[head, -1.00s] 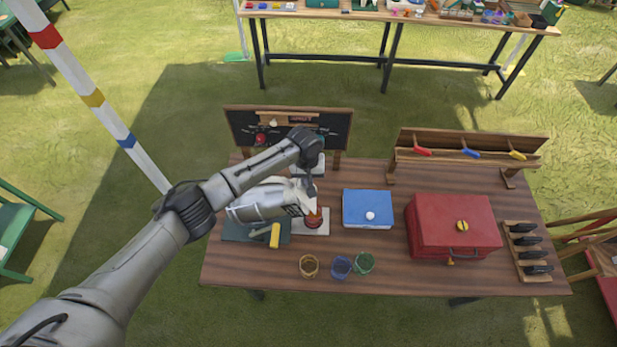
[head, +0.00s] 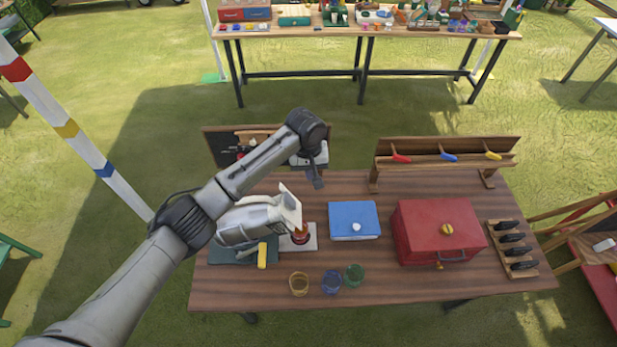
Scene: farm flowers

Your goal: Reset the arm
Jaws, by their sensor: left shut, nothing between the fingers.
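My left arm reaches in from the lower left over the wooden table (head: 400,286). Its wrist end is over the back left of the table, and the narrow dark gripper (head: 317,182) hangs from it, shut, with nothing held. The gripper is left of and above the blue box (head: 353,212) in the picture, apart from it. A grey and white body under the forearm cannot be told clearly. The arm hides part of the dark board (head: 220,146) and of the table's left side. My right gripper is not in view.
A red case (head: 432,222) and a rack of dark tools (head: 513,250) stand on the right. A wooden holder (head: 448,150) with coloured handles is behind. Three small jars (head: 331,283) line the front.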

